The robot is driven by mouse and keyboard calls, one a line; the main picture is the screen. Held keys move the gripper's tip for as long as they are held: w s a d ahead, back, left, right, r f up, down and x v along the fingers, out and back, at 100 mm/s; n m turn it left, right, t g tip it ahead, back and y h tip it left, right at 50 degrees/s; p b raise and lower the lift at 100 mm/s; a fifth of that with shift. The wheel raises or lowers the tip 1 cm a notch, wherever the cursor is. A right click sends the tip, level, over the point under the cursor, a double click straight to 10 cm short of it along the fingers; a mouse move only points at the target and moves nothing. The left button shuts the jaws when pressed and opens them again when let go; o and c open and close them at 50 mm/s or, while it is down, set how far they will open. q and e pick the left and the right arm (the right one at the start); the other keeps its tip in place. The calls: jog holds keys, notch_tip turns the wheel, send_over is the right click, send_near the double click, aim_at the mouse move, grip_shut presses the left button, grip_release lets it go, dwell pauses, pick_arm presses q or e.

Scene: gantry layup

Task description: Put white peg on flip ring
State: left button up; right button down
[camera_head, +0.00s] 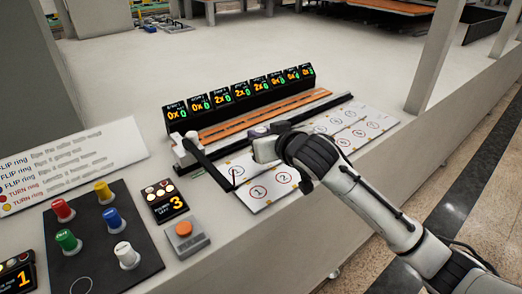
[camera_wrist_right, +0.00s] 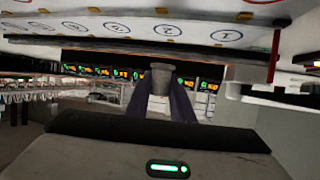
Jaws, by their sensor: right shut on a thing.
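The white peg (camera_head: 126,254) stands upright at the front of a black pad (camera_head: 98,232), among coloured pegs. An empty ring outline (camera_head: 81,286) shows at the pad's front left corner. A sign (camera_head: 70,165) at the left carries "FLIP ring" and "TURN ring" lines. My right gripper (camera_head: 264,147) is over the numbered sheet, far right of the white peg. In the right wrist view its fingers (camera_wrist_right: 162,102) are shut on a grey knob-like piece (camera_wrist_right: 162,72); what that belongs to is unclear. My left gripper is out of view.
Red (camera_head: 62,209), yellow (camera_head: 103,192), green (camera_head: 68,240) and blue (camera_head: 111,219) pegs share the pad. A dark gantry bar (camera_head: 207,163) crosses the sheet (camera_head: 262,203). A row of displays (camera_head: 240,92) stands behind. An orange button box (camera_head: 185,238) sits right of the pad.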

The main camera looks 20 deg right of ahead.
jog(key=shift+f, duration=2.25)
jog(key=shift+f, duration=0.15)
jog(key=c, duration=1.5)
grip_release()
jog(key=shift+c, duration=0.2)
jog(key=shift+r, duration=0.25)
jog(key=v, duration=1.2)
jog(key=shift+f, duration=0.1)
